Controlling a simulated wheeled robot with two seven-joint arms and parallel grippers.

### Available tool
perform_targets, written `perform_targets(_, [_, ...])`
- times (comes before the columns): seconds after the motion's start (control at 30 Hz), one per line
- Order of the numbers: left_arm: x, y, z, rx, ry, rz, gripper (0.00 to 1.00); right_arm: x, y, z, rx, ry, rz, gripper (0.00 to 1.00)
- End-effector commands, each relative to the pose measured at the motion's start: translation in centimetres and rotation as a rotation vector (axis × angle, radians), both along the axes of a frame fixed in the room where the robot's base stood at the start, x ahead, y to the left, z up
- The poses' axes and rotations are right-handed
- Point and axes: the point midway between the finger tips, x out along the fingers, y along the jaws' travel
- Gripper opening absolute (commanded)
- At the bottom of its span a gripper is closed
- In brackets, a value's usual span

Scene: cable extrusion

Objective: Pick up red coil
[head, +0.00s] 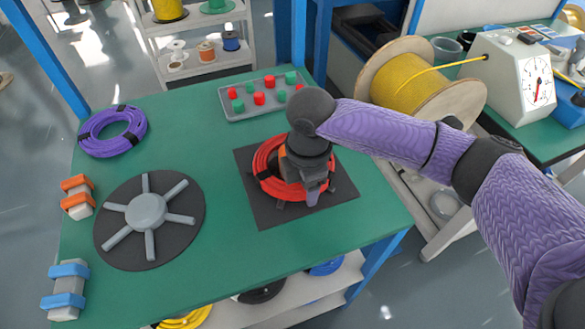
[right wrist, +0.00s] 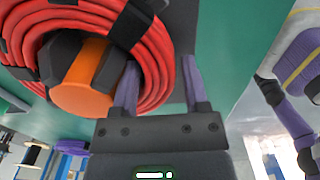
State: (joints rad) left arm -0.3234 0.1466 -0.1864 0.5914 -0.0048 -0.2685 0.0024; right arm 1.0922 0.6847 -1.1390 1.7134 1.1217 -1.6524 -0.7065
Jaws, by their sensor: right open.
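The red coil (head: 268,182) lies flat on a dark square mat (head: 262,214) on the green table, with dark bands around it. My right gripper (head: 313,192) is over the coil's near right part and hides some of it. In the right wrist view the red coil (right wrist: 155,62) shows large at upper left. There the right gripper (right wrist: 160,85) is open, one finger towards the coil's inner side and the other beyond its outer edge. A strip of the coil shows between the fingers; contact cannot be told. My left gripper is not in view.
An orange and black part (right wrist: 82,80) shows inside the ring. A grey tray (head: 262,97) with red and green pieces is behind. A purple coil (head: 112,131), a spoked disc (head: 148,212) and orange and blue clamp-like blocks (head: 68,285) stand left. The table's front middle is bare.

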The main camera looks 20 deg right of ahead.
Motion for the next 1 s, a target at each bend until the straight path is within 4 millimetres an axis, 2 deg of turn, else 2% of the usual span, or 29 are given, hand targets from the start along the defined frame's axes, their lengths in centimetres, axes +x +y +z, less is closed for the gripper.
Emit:
perform_targets(0.17, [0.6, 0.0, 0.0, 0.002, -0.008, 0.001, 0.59, 0.0, 0.0, 0.1, 0.0, -0.002, -0.001, 0.58])
perform_targets(0.43, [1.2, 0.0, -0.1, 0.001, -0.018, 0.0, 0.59, 0.0, 0.0, 0.1, 0.0, -0.002, -0.001, 0.0])
perform_targets(0.8, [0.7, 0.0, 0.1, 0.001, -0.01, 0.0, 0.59, 0.1, 0.0, 0.3, 0.0, -0.003, -0.001, 0.0])
perform_targets(0.87, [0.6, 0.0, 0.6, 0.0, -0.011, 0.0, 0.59, 0.1, 0.0, 1.1, 0.0, -0.005, -0.001, 0.0])
perform_targets(1.0, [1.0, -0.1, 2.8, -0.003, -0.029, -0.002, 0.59, 0.1, 0.0, 5.2, 0.001, -0.009, 0.0, 0.0])
